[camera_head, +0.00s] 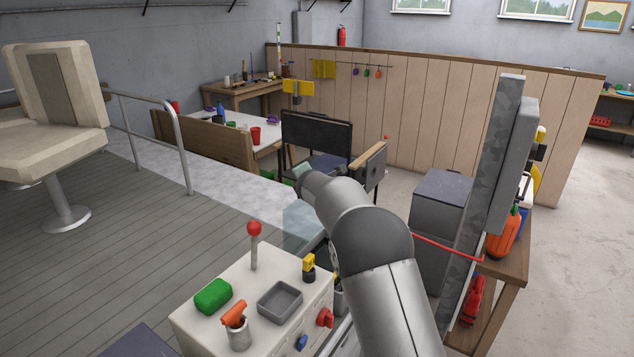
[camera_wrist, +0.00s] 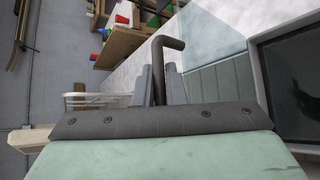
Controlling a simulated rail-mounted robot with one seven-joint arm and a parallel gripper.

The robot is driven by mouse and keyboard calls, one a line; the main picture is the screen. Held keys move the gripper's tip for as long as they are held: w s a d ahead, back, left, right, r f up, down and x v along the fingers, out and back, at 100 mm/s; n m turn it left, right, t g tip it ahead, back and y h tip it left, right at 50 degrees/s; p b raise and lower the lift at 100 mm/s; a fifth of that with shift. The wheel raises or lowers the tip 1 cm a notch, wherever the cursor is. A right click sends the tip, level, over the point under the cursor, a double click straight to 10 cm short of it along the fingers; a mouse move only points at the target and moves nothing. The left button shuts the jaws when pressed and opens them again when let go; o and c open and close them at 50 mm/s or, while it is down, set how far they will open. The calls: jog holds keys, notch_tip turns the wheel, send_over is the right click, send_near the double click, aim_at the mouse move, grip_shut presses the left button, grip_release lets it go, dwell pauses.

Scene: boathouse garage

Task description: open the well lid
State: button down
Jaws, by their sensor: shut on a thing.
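My gripper (camera_wrist: 159,76) is shut on a dark bent rod (camera_wrist: 170,43), which looks like the handle of the well lid. The rod stands between the two grey fingers and hooks to the right above them. A see-through bluish panel (camera_wrist: 215,50), seemingly the lid, lies behind and right of the fingers, with deck boards showing through it. It also shows in the head view (camera_head: 301,222), just below the end of my arm. How far it is tilted I cannot tell. A dark recess (camera_wrist: 298,82) with a pale grey rim is at the right of the wrist view. The fingers are hidden in the head view.
A white console (camera_head: 245,290) with a red-knobbed lever (camera_head: 254,230), green block (camera_head: 213,296) and grey tray (camera_head: 280,299) stands close left of my arm. A grey post (camera_head: 484,190) rises at right. A black chair (camera_head: 316,143) is beyond. The deck at left is mostly clear.

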dwell(0.3)
jog(key=c, duration=1.6)
grip_release()
jog(key=shift+c, duration=0.2)
jog(key=b+v, duration=0.5)
jog(key=v, duration=1.2)
jog(key=shift+s, duration=0.2)
jog(key=shift+r, duration=0.15)
jog(key=s+d+f+m+g+h, duration=0.2)
jog(key=s+d+f+m, duration=0.2)
jog(key=s+d+m, duration=0.4)
jog(key=s+d+f+m+g+h, duration=0.25)
jog(key=s+d+f+m, duration=0.2)
jog(key=s+d, duration=0.4)
jog(key=s+d+f+m+g, duration=0.1)
jog(key=s+f+m+g, duration=0.1)
jog(key=s, duration=0.6)
jog(key=s+d+f+m+g+y, duration=0.1)
jog(key=s+d+f+m+g, duration=0.1)
jog(key=s+m, duration=0.4)
jog(key=s+d+f+m+g+y, duration=0.1)
jog(key=s+f+m+g, duration=0.3)
jog(key=s, duration=0.6)
notch_tip(320, 180, down, 2)
jog(key=shift+s+d+m, duration=0.4)
jog(key=shift+d+m, duration=0.05)
jog(key=shift+d, duration=0.2)
